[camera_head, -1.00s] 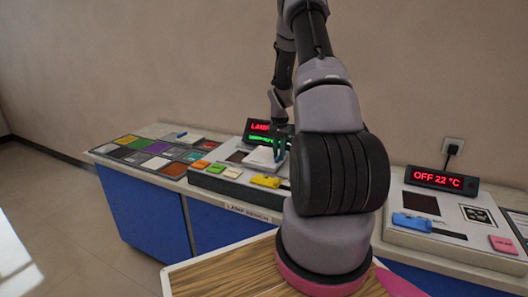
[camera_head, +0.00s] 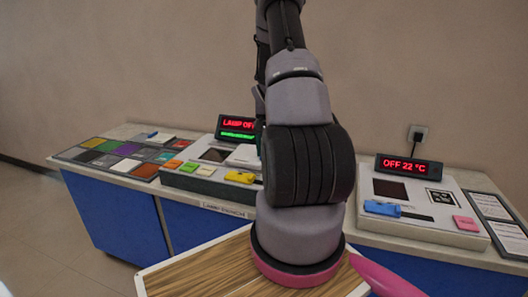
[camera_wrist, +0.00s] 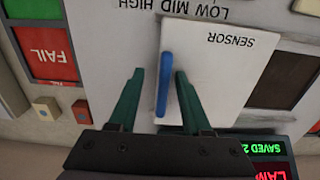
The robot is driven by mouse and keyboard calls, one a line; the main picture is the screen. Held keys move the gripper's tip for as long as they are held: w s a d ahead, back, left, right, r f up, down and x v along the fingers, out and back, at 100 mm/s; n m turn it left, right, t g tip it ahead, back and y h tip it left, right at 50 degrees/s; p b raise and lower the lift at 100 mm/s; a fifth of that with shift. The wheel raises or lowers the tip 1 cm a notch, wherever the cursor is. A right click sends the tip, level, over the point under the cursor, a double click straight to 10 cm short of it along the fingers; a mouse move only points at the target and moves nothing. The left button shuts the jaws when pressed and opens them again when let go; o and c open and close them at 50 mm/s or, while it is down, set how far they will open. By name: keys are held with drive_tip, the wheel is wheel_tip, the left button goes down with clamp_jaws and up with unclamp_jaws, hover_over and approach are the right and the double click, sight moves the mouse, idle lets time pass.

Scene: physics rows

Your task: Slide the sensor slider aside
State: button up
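The sensor slider is a white plate marked SENSOR (camera_wrist: 240,65) with an upright blue handle bar (camera_wrist: 164,85) along its left side in the wrist view. My gripper (camera_wrist: 159,72) is open, with its green fingers on either side of the blue handle. The right finger is close to the handle and the left one stands farther off. Contact cannot be told. In the head view the white plate (camera_head: 243,156) lies on the lamp bench panel, partly behind my arm. My gripper is hidden there.
The lamp display (camera_head: 239,127) reads LAMP OFF behind the panel. A yellow block (camera_head: 240,177) lies at the panel's front. Colored tiles (camera_head: 115,155) lie to the left. A second panel (camera_head: 415,205) with a blue slider (camera_head: 382,208) and a temperature display (camera_head: 408,165) is at right.

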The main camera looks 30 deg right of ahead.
wheel_tip(320, 180, up, 11)
idle(0.6)
drive_tip(key=shift+f, duration=0.1)
drive_tip(key=s+a+r+n+t, duration=0.1)
drive_tip(key=s+a+r+t, duration=0.15)
drive_tip(key=a+r, duration=0.55)
drive_tip(key=s+a+r+n+t, duration=0.1)
drive_tip(key=s+a+r, duration=0.2)
drive_tip(key=a+r, duration=0.5)
drive_tip(key=s+a+r+n+t+y, duration=0.1)
drive_tip(key=s+a+r+n+t, duration=0.1)
drive_tip(key=s+a+r, duration=0.3)
drive_tip(key=s+a+r+n+t+y, duration=0.1)
drive_tip(key=s+a+r, duration=0.5)
drive_tip(key=s, duration=0.6)
drive_tip(key=shift+a+n+t, duration=0.35)
drive_tip(key=shift+a+n, duration=0.1)
drive_tip(key=shift+n, duration=0.15)
